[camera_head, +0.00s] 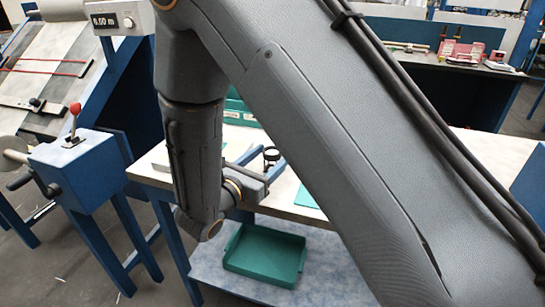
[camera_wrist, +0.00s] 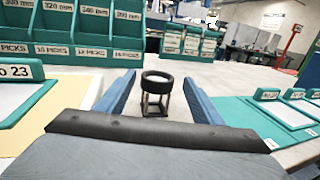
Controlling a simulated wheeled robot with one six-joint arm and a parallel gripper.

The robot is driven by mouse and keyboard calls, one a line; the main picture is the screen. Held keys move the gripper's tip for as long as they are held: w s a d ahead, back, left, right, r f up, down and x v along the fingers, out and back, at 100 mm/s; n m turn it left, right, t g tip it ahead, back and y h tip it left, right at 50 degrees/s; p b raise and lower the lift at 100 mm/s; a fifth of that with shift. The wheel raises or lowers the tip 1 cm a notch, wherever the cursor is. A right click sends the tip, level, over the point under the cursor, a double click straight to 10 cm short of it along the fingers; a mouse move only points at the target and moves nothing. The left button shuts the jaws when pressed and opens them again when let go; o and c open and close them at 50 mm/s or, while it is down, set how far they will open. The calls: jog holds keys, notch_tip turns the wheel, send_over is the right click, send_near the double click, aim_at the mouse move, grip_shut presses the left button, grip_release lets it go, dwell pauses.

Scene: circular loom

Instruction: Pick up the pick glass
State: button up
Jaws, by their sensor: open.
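The pick glass (camera_wrist: 157,78) is a small black ring lens on a thin open stand, upright on the pale table top. In the wrist view it stands between the two blue fingers of my gripper (camera_wrist: 158,88), near their tips, with a visible gap on each side. In the head view the pick glass (camera_head: 271,153) shows as a small dark shape at the fingers of my gripper (camera_head: 276,164). My gripper is open and low over the table. My own arm hides much of the table in the head view.
Green labelled bins (camera_wrist: 95,35) stand behind and left. A green tray with cards (camera_wrist: 270,115) lies right, and a green-framed board (camera_wrist: 20,95) left. An empty green tray (camera_head: 265,254) sits on the lower shelf. Bare table (camera_wrist: 225,80) shows around the pick glass.

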jog(key=p+x, duration=0.2)
jog(key=x, duration=0.4)
jog(key=shift+w+a+r, duration=0.1)
jog(key=shift+a+r, duration=0.1)
jog(key=shift+c, duration=0.2)
jog(key=c, duration=1.1)
